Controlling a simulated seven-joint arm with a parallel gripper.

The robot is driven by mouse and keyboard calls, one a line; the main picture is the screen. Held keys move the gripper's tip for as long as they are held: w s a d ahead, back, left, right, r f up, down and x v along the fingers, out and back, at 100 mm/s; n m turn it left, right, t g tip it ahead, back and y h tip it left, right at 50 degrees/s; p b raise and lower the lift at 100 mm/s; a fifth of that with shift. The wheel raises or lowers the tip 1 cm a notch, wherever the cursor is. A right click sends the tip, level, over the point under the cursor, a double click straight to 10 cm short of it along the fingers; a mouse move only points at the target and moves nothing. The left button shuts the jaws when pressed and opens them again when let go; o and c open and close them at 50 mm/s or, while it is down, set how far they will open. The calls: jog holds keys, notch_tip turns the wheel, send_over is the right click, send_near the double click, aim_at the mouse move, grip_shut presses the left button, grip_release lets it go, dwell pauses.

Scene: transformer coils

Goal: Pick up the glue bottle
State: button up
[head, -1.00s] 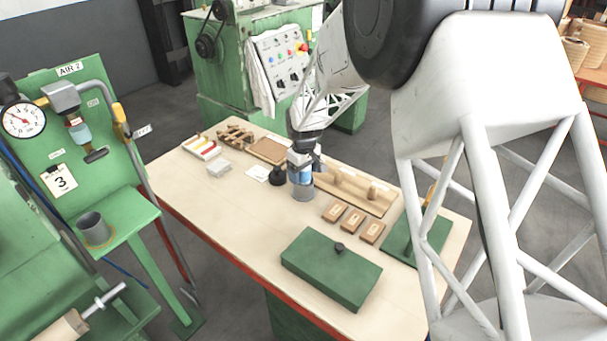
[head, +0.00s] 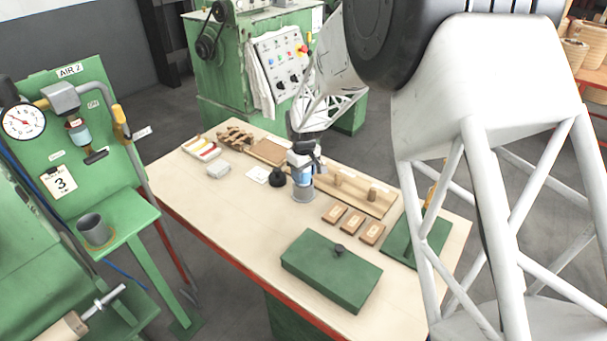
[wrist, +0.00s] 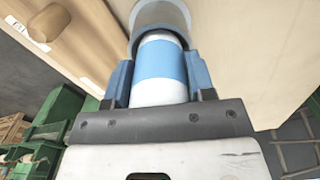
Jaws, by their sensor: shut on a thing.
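The glue bottle (head: 302,178) is white with a blue band and stands upright on the table. Its lower end sits inside a round grey holder (head: 303,196). My gripper (head: 306,160) comes down from above and is shut on the bottle. In the wrist view the blue finger pads of my gripper (wrist: 159,75) press on both sides of the bottle (wrist: 160,62). The rim of the grey holder (wrist: 160,12) surrounds its far end there. My gripper partly hides the bottle's top in the head view.
A small black object (head: 278,178) stands close left of the holder. A wooden rack with pegs (head: 355,192) lies behind it to the right. Several small wooden blocks (head: 353,222) and a green lidded box (head: 330,270) lie in front. The table's left front is clear.

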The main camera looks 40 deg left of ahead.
jog(key=shift+r, duration=5)
notch_tip(320, 180, up, 8)
jog(key=shift+f, duration=0.25)
jog(key=d+f+m, duration=0.3)
jog(key=d+f, duration=0.2)
jog(key=d, duration=0.8)
jog(key=s+d+f+m, duration=0.1)
jog(key=d+f+m, duration=0.2)
jog(key=d, duration=1)
notch_tip(320, 180, down, 3)
jog(key=shift+s+d+r, duration=0.15)
jog(key=shift+s+d, duration=0.1)
jog(key=shift+d, duration=0.1)
